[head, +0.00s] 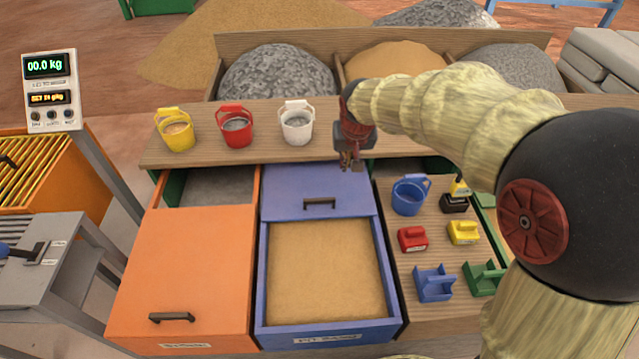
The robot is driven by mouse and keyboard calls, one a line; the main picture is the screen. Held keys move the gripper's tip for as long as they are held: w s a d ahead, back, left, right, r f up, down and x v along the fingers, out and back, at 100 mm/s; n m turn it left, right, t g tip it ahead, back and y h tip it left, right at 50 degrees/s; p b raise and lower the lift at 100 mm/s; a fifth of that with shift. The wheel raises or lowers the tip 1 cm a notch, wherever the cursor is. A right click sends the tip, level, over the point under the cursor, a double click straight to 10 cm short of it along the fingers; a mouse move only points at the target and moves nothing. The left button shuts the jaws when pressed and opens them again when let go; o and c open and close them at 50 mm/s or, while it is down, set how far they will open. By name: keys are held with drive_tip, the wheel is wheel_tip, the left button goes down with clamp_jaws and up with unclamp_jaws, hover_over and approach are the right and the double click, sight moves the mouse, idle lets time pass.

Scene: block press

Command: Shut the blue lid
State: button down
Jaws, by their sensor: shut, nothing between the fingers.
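The blue lid (316,190) with a dark handle (320,203) covers only the back part of the blue bin (262,290). The front part of the bin is open and shows tan sand (325,270). My gripper (350,162) is shut and empty. It points down near the lid's back right edge, behind and to the right of the handle. I cannot tell whether it touches the lid.
An orange lid (192,260) covers most of the bin at left. Yellow (176,130), red (235,125) and white (297,122) buckets stand on the shelf behind.

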drive_tip(key=shift+g, duration=0.3)
drive_tip(key=w+a+f, duration=0.2)
drive_tip(key=w+f, duration=0.2)
drive_tip(key=f, duration=0.3)
drive_tip(key=w+a+f, duration=0.2)
drive_tip(key=w+f, duration=0.3)
drive_tip(key=f, duration=0.2)
drive_tip(key=w+a+f, duration=0.2)
drive_tip(key=w+f, duration=0.2)
drive_tip(key=f, duration=0.4)
drive_tip(key=shift+w+a, duration=0.25)
drive_tip(key=shift+w, duration=0.05)
drive_tip(key=s, duration=0.3)
drive_tip(key=shift+s+r+b, duration=0.1)
drive_tip(key=shift+r+b, duration=0.1)
drive_tip(key=shift+b, duration=0.2)
drive_tip(key=shift+s, duration=0.4)
